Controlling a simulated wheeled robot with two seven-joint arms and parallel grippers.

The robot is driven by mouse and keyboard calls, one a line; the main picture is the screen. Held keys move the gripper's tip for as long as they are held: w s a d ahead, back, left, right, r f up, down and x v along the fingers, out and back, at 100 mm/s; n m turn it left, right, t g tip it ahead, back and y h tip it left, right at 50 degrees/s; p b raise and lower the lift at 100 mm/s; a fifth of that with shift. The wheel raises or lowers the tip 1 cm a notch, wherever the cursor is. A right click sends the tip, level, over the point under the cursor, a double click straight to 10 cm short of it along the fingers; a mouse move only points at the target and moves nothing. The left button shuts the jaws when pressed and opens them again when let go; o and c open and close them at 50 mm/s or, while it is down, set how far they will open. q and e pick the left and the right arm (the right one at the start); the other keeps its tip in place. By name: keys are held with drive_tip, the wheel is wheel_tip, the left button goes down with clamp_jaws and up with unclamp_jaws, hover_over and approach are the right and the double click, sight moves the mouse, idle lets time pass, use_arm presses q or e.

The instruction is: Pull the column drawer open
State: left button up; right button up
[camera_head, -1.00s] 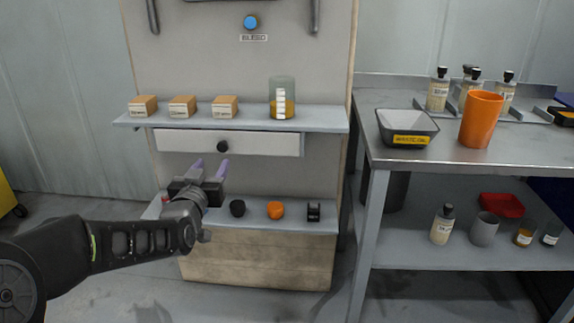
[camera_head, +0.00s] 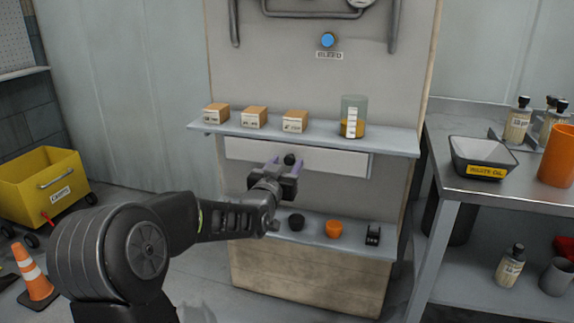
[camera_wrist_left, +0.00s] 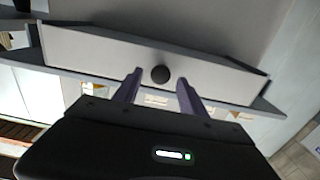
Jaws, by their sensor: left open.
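The column drawer (camera_head: 333,162) is a pale front under the upper shelf of the column, with a round black knob (camera_head: 290,159) at its middle. It looks shut. In the left wrist view the knob (camera_wrist_left: 160,74) sits between the tips of the two purple fingers. My left gripper (camera_head: 285,165) is open, its fingers on either side of the knob in the picture; I cannot tell whether they touch it. My right gripper is in neither view.
The upper shelf (camera_head: 215,128) bears several small boxes and a beaker (camera_head: 353,117) just above the drawer. The lower shelf (camera_head: 350,246) holds a black knob, an orange knob (camera_head: 333,229) and a small black item. A metal table (camera_head: 470,187) stands at right, a yellow cart (camera_head: 45,182) at left.

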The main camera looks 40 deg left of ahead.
use_arm(q)
drive_tip(key=shift+w+a, duration=0.15)
drive_tip(key=shift+w, duration=0.3)
drive_tip(key=shift+c, duration=0.3)
clamp_jaws()
idle(0.9)
